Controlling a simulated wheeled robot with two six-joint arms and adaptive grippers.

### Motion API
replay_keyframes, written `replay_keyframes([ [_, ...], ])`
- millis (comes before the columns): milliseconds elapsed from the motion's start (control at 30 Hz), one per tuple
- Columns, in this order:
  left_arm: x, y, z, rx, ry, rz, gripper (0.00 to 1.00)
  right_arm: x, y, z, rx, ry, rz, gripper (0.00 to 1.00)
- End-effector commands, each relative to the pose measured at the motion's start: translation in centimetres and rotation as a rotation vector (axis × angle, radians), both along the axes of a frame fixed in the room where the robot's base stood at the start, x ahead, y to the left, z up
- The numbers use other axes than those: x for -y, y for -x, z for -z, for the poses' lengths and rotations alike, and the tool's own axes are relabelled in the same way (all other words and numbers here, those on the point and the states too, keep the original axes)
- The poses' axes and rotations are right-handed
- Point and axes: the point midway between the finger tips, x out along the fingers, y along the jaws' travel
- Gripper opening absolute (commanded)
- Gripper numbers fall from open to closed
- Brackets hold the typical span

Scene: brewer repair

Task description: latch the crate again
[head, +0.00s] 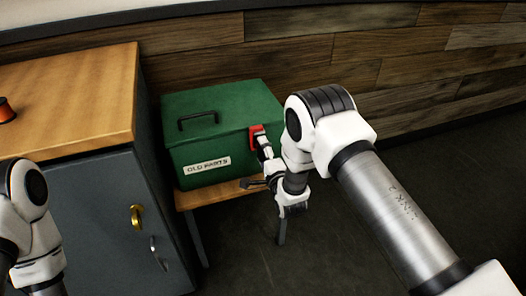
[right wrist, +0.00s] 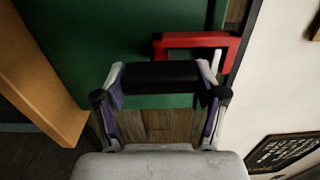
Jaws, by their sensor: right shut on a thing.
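The green crate (head: 225,108) has a black lid handle (head: 198,119) and an "OLD PARTS" label (head: 208,167). Its lid looks down, though I cannot tell whether it is latched. The red latch (head: 256,131) is at the crate's front right. My right gripper (head: 263,146) is at the latch and shut on it.
The crate stands on a low wooden bench (head: 213,195) against a plank wall (head: 360,45). Open dark floor lies right of the bench.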

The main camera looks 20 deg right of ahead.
Motion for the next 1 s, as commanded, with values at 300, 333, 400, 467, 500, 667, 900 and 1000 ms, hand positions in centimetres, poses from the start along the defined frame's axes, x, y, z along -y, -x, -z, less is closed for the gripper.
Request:
replay_keyframes([
  [300,0.0,0.0,0.0,0.000,0.000,0.000,0.00,0.0,0.0,0.1,-0.001,-0.006,0.001,0.85],
  [333,0.0,0.0,0.0,0.000,0.000,0.000,0.00,0.0,0.0,0.1,-0.001,-0.006,0.001,0.95],
  [400,0.0,0.0,0.0,0.000,0.000,0.000,0.00,0.0,0.0,0.1,-0.001,-0.005,0.001,0.96],
  [467,0.0,0.0,0.0,0.000,0.000,0.000,0.00,0.0,0.0,0.1,-0.001,-0.004,0.001,0.96],
  [500,0.0,0.0,0.0,0.000,0.000,0.000,0.00,0.0,0.0,0.1,-0.001,-0.004,0.001,0.96],
  [667,0.0,0.0,0.0,0.000,0.000,0.000,0.00,0.0,0.1,0.0,-0.001,-0.003,0.000,0.96],
  [900,0.0,0.0,0.0,0.000,0.000,0.000,0.00,0.1,3.2,0.1,-0.006,-0.002,0.000,0.96],
  [1000,0.0,0.0,0.0,0.000,0.000,0.000,0.00,0.2,5.8,0.1,-0.006,-0.002,0.000,0.96],
])
